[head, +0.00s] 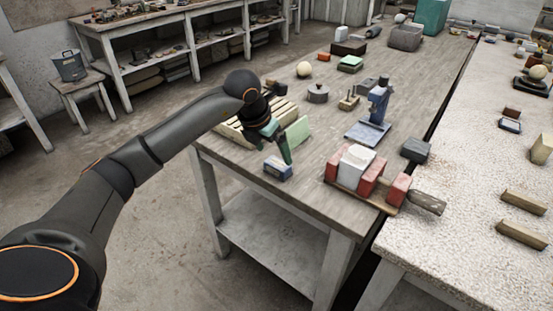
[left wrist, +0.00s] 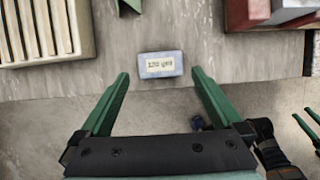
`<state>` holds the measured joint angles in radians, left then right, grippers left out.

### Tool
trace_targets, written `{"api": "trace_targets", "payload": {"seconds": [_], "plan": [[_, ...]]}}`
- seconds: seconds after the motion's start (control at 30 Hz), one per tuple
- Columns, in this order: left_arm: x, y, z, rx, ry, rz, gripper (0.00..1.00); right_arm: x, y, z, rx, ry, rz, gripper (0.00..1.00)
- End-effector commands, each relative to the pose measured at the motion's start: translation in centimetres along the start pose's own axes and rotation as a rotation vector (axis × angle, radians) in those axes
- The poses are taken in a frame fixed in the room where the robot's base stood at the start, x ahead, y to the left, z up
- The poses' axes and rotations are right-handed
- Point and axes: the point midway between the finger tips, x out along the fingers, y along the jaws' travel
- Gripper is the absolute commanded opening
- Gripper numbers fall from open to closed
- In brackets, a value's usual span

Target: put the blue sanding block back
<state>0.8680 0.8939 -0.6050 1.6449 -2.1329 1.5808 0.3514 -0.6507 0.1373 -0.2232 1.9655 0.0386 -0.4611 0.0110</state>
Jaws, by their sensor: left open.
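The blue sanding block (head: 278,168) with a pale label on its face rests at the near edge of the wooden table. In the left wrist view the block (left wrist: 160,64) lies just ahead of the fingertips, roughly centred between them. My left gripper (head: 284,150) is open and empty, with green fingers pointing down close to the block. Its two fingers (left wrist: 162,74) are spread on either side, and I see no contact. Green fingers (left wrist: 308,128) at the right edge of the left wrist view look like my right gripper, partly cut off.
A cream slatted rack (head: 228,131) and a green wedge (head: 299,131) stand just behind the block. A red and white block holder (head: 356,164) and a blue stand (head: 376,110) are to the right. Bare tabletop (head: 318,152) lies between.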

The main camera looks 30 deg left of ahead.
Motion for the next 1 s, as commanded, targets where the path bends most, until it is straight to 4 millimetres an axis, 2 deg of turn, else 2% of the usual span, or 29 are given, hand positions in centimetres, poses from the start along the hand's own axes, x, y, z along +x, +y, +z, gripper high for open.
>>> {"api": "trace_targets", "payload": {"seconds": [0.1,0.3,0.47,0.57,0.67,0.77,0.8,0.9,1.0], "plan": [[-2.7,0.1,0.1,0.001,-0.003,0.002,1.00,0.0,0.1,0.1,0.000,-0.004,0.003,0.57],[-5.3,0.0,0.0,0.000,0.000,0.000,1.00,0.0,0.2,0.5,0.000,-0.012,0.005,0.57],[-6.0,-0.1,0.0,0.000,0.001,-0.002,1.00,-0.1,0.3,0.6,0.001,-0.013,0.006,0.57],[-5.1,-1.5,-0.3,0.014,0.005,-0.052,1.00,-0.1,0.3,0.6,0.001,-0.013,0.006,0.57],[-2.9,-6.1,-1.3,0.045,0.008,-0.222,1.00,-0.1,0.3,0.5,0.001,-0.012,0.006,0.57],[-0.8,-14.0,-3.3,0.043,0.006,-0.533,1.00,-0.1,0.3,0.5,0.001,-0.011,0.006,0.57],[-0.6,-17.4,-4.2,0.017,0.002,-0.678,1.00,-0.1,0.3,0.5,0.001,-0.010,0.006,0.57],[-1.7,-24.2,-5.7,-0.130,-0.017,-1.025,1.00,-0.1,0.3,0.3,0.002,-0.009,0.006,0.57],[-3.5,-28.0,-6.0,-0.380,-0.042,-1.317,1.00,-0.2,0.3,0.3,0.002,-0.007,0.006,0.57]]}}
